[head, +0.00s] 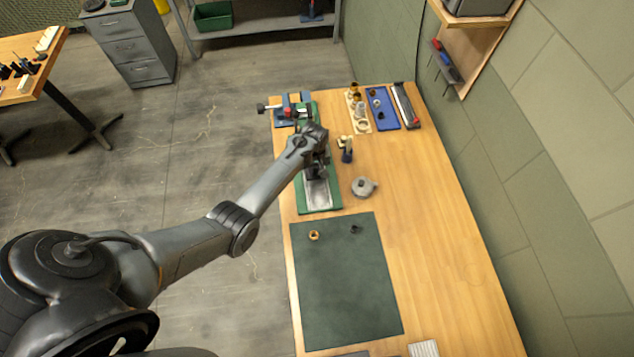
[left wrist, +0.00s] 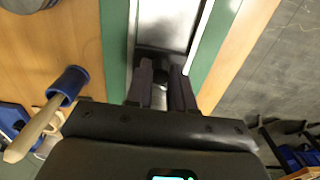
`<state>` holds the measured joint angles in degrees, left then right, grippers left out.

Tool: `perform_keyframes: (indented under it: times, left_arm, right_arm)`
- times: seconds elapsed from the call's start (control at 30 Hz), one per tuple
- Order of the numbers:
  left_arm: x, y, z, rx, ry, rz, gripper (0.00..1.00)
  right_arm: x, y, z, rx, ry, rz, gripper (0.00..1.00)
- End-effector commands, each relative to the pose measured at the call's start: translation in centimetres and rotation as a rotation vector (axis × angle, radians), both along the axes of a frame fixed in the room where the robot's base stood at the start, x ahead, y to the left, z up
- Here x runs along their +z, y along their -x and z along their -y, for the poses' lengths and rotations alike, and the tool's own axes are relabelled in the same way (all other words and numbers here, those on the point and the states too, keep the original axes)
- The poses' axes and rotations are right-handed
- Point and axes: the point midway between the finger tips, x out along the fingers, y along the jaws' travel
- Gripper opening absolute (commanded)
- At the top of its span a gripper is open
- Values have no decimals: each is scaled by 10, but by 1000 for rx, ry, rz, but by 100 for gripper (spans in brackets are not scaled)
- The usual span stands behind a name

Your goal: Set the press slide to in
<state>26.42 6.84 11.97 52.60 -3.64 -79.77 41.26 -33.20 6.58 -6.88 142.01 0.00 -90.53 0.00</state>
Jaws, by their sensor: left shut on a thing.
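The press has a green base (head: 307,209) and a grey metal slide plate (head: 318,194) near the left edge of the bench. In the left wrist view the slide plate (left wrist: 168,22) runs away from me between green strips. My left gripper (head: 317,172) is over the press. In the left wrist view its fingers (left wrist: 162,70) are close together, shut on a small dark part at the near end of the plate. That part is mostly hidden by the fingers. My arm covers the middle of the press in the head view. My right gripper is not in view.
A dark green mat (head: 347,285) lies in front with two small parts. The bench's right side is clear.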

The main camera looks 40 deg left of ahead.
Motion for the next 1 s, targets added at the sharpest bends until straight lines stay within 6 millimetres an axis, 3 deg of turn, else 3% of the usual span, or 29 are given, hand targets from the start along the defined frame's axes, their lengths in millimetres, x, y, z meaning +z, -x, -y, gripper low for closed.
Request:
perform_keyframes:
  times: [0.27,0.3,0.47,0.8,1.0]
  left_arm:
    - [0,-1,-2,-1,0,-1,0]
    - [0,-1,-1,-1,0,-1,24]
    - [0,0,-1,-1,1,-1,48]
    - [2,-1,-1,-1,0,0,48]
    - [22,-2,-1,0,0,2,48]
  right_arm:
    - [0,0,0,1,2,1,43]
    - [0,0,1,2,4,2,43]
    - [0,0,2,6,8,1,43]
    - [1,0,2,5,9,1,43]
    - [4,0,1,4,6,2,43]
